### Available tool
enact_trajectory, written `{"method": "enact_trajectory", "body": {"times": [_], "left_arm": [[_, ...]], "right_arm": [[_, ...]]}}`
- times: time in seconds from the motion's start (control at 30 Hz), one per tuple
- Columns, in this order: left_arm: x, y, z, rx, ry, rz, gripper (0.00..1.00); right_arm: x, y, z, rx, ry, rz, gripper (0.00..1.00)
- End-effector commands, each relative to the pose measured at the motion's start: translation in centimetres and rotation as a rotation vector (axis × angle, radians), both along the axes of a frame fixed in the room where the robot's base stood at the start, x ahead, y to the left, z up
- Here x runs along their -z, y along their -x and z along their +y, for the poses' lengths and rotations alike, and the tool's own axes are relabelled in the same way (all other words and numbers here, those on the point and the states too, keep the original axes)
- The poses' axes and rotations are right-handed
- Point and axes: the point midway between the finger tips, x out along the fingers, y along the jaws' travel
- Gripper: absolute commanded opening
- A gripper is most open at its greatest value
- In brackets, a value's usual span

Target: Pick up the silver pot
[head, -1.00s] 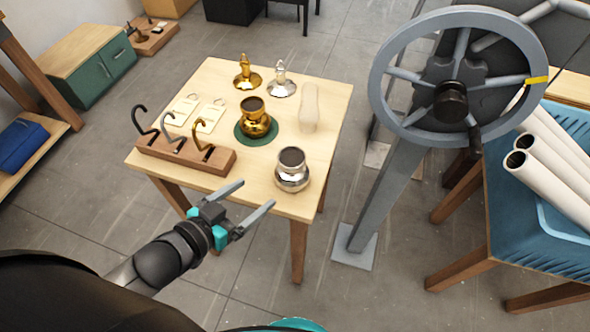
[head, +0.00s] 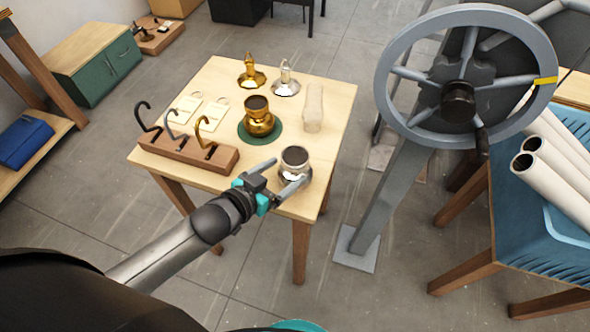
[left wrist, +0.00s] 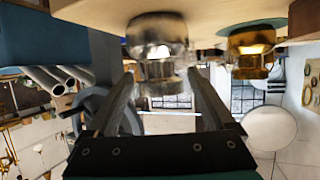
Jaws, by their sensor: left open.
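The silver pot (head: 295,161) stands upright near the front right corner of the wooden table. My left gripper (head: 290,176) is open, with its fingers reaching to the pot, one on each side in the head view. In the left wrist view, the silver pot (left wrist: 157,42) appears upside down at the far end of the open fingers (left wrist: 165,95), roughly between them. Whether either finger touches the pot I cannot tell. My right gripper is not in view.
A gold pot (head: 259,118) stands on a green round mat behind the silver pot. A wooden rack with several hooks (head: 188,152) is at left. Gold (head: 250,75) and silver (head: 286,80) lids are at the back. A large wheel (head: 388,95) stands at right.

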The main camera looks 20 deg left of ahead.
Motion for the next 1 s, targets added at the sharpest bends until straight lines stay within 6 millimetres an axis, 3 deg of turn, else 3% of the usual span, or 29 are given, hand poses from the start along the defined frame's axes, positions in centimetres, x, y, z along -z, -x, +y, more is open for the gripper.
{"method": "enact_trajectory", "body": {"times": [0.2,0.53,1.0], "left_arm": [[0.8,-2.1,-0.8,-0.001,0.002,0.0,0.87],[1.0,-2.5,-1.0,0.0,0.001,0.0,0.87],[1.0,-2.5,-1.0,0.0,0.001,0.0,0.35]], "right_arm": [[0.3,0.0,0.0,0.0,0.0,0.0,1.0],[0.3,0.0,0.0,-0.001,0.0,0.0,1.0],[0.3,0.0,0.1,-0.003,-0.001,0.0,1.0]]}}
